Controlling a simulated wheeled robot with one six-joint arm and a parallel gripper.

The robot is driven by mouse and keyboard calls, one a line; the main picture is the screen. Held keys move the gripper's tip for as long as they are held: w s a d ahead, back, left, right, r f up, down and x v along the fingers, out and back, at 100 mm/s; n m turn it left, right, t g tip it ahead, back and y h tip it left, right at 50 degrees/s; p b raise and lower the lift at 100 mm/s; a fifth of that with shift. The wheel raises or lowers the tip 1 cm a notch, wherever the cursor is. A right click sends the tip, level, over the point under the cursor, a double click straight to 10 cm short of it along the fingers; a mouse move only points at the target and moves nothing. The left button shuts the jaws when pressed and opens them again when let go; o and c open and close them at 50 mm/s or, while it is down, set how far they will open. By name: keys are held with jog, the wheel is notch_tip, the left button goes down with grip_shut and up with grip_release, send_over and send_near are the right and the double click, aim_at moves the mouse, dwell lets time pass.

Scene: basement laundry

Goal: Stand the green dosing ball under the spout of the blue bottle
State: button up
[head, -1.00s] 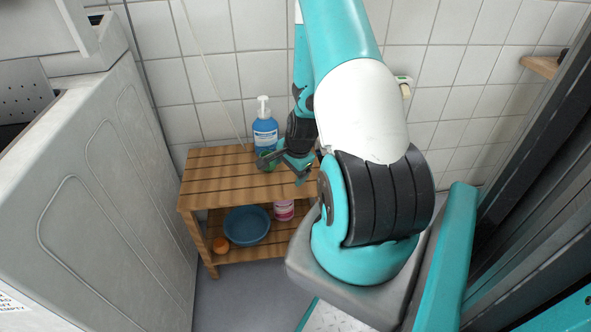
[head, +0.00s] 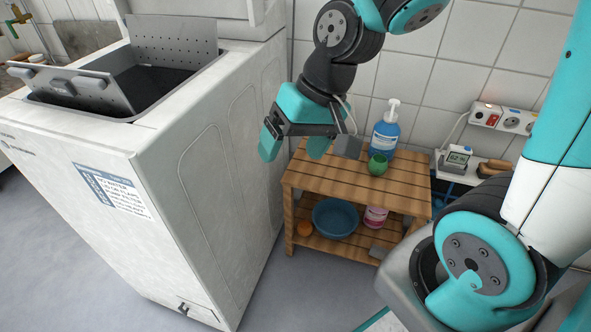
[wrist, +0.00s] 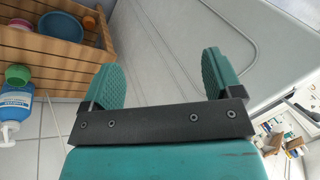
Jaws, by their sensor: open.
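The green dosing ball (head: 377,164) stands on the top of the slatted wooden bench, close in front of the blue bottle (head: 384,138). The bottle is upright with a white pump head (head: 393,109). I cannot tell whether the ball is exactly under the spout. In the wrist view the ball (wrist: 17,75) shows beside the bottle (wrist: 14,103) at the left edge. My gripper (head: 293,148) is open and empty, in the air left of the ball, between the bench and the white washing machine. Its two teal fingers (wrist: 163,78) are spread wide.
The wooden bench (head: 330,173) has a lower shelf with a blue basin (head: 336,218), an orange item (head: 304,228) and a pink container (head: 376,216). The white washing machine (head: 175,165), lid open, stands at left. Sockets (head: 505,118) and a small shelf are at right.

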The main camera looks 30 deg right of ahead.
jog(key=s+a+r+n+g, duration=0.1)
jog(key=s+a+r+n, duration=0.4)
jog(key=s, duration=0.5)
jog(key=a+n, duration=0.1)
jog(key=n, duration=0.1)
jog(key=shift+r+n+g, duration=0.15)
jog(key=shift+n+g, duration=0.15)
